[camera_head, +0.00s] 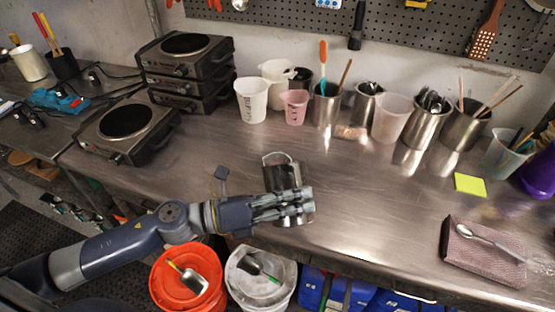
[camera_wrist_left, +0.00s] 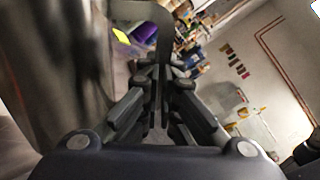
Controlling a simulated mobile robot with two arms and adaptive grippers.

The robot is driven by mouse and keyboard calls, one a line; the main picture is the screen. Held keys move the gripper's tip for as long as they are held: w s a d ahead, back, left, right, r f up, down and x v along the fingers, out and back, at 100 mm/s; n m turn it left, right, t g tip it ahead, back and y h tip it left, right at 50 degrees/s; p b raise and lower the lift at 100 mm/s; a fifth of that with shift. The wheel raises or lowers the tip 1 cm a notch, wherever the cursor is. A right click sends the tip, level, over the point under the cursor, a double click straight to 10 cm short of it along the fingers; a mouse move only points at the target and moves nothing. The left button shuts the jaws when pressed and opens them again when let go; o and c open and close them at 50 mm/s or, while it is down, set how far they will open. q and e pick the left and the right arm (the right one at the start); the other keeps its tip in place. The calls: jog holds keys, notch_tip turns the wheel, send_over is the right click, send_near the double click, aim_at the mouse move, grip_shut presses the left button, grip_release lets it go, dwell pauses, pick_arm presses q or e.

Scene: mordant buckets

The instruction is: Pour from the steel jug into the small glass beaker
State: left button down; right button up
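The steel jug (camera_head: 281,176) is near the front edge of the steel bench in the head view, partly hidden behind my left gripper. Its shiny body fills the left side of the left wrist view (camera_wrist_left: 55,60). My left gripper (camera_head: 307,203) reaches across the jug's near side. In the left wrist view its fingers (camera_wrist_left: 160,80) are close together around the lower part of the jug's grey handle strap (camera_wrist_left: 150,22). I cannot tell whether the jug's base touches the bench. I cannot clearly make out the small glass beaker. My right gripper is not in view.
White cups, a pink cup (camera_head: 294,106) and steel containers with tools line the back. A hot plate (camera_head: 125,125) stands left. A yellow note (camera_head: 470,184) and folded cloth (camera_head: 485,250) lie right. An orange bucket (camera_head: 188,280) stands below the front edge. The bench middle is clear.

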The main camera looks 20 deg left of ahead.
aim_at(298, 186)
pick_arm(q)
jog(key=shift+w+r+n+p, duration=0.15)
jog(key=shift+r+n+p, duration=0.15)
jog(key=shift+r+p, duration=0.15)
jog(key=shift+w+a+r+p, duration=0.1)
jog(key=shift+r+p, duration=0.2)
jog(key=shift+r, duration=0.05)
dwell(1.0)
jog(key=shift+w+a+r+n+p, duration=0.1)
jog(key=shift+w+r+n+p, duration=0.1)
jog(key=shift+r+n+p, duration=0.25)
dwell(1.2)
jog(key=shift+w+a+r+n+p, duration=0.15)
jog(key=shift+n+p, duration=0.1)
jog(key=shift+p, duration=0.15)
dwell(1.1)
